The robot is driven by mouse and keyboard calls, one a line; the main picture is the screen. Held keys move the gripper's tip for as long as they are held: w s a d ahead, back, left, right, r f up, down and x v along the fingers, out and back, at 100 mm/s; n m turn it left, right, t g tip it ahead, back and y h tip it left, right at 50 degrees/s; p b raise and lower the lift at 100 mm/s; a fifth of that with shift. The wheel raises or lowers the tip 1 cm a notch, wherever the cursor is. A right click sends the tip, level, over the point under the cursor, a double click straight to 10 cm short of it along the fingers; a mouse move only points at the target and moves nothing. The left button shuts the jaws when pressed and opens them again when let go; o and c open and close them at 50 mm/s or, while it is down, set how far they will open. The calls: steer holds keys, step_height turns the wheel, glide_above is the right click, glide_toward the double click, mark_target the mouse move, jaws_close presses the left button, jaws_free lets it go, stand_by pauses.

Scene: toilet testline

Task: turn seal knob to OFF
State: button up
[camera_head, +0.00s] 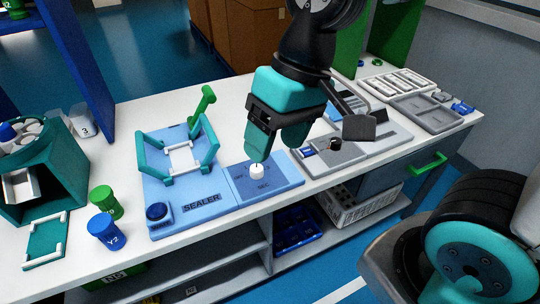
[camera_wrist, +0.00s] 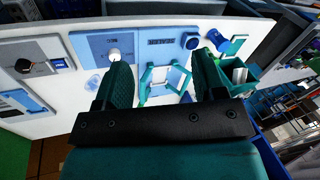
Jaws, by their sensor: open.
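The seal knob (camera_head: 257,171) is a small white knob on a blue panel (camera_head: 283,182) with OFF lettering to its left and SEC below. A small dark mark shows near its top, but its setting is too small to tell. My gripper (camera_head: 275,151) is open above the panel, fingers pointing down. The left finger is just above and behind the knob in the head view, and the knob is not between the fingers. In the wrist view the knob (camera_wrist: 114,55) shows just beyond the left fingertip of my gripper (camera_wrist: 163,67). Contact cannot be told.
The blue sealer (camera_head: 178,165) with teal frame, green lever and dark blue button (camera_head: 157,212) stands left of the panel. A grey unit with a black knob (camera_head: 334,144) is to the right. Green and blue cylinders (camera_head: 106,231) stand at left. White counter is bare behind the panel.

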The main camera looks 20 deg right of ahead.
steer(key=w+d+f+m+h, duration=0.1)
steer(key=w+f+m, duration=0.2)
steer(key=w+m, duration=0.5)
steer(key=m+h+p, duration=0.1)
steer(key=m+h, duration=0.1)
steer(key=m, duration=0.4)
glide_above(257, 168)
step_height(257, 168, down, 6)
steer(key=shift+m, duration=0.3)
step_height(257, 168, down, 16)
steer(key=shift+w+p, duration=0.1)
steer(key=shift+p, duration=0.7)
steer(key=shift+f, duration=0.6)
steer(key=c, duration=0.9)
